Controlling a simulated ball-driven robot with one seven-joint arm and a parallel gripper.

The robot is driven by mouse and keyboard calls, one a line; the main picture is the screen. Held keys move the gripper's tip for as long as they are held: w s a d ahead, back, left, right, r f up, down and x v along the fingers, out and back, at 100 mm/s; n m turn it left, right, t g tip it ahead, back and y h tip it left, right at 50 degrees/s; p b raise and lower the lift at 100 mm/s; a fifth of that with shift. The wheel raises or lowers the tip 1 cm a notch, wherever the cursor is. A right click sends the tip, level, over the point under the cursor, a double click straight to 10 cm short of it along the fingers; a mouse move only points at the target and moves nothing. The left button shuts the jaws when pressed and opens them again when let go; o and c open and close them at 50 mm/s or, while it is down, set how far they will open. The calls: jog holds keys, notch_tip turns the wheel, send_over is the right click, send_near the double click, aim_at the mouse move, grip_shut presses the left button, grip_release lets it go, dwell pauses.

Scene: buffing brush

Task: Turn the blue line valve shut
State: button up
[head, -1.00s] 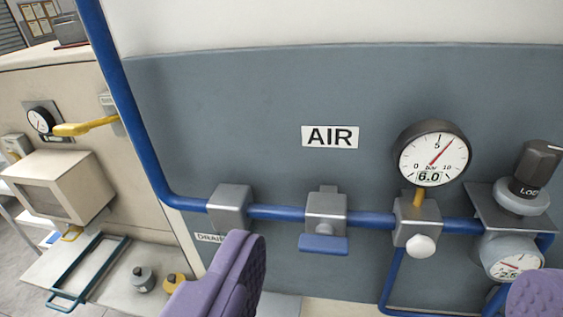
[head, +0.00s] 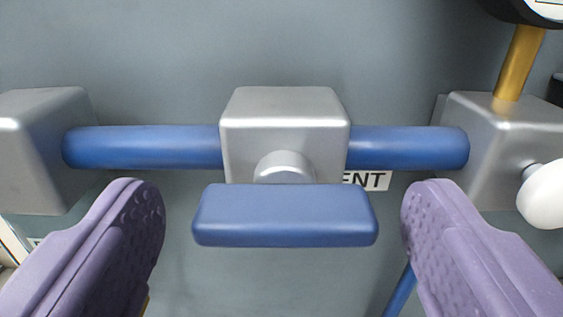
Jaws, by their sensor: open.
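The blue line valve has a silver square body (head: 284,122) set in the middle of the blue pipe (head: 408,147). Its flat blue handle (head: 285,215) sits on a round silver stem at the body's front. The handle lies level, along the line of the pipe. My gripper (head: 284,215) is open, with one purple finger left of the handle and the other right of it. There is a gap between each fingertip and the handle's ends, and nothing is held.
A silver block (head: 42,150) stands on the pipe at left. Another silver block (head: 503,150) at right carries a white knob (head: 545,194) and a brass stem (head: 519,62) under a gauge. A partly hidden label (head: 368,181) is on the grey panel behind.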

jog(key=shift+w+r, duration=0.1)
jog(key=shift+w, duration=0.35)
jog(key=c, duration=1.1)
jog(key=shift+o, duration=0.2)
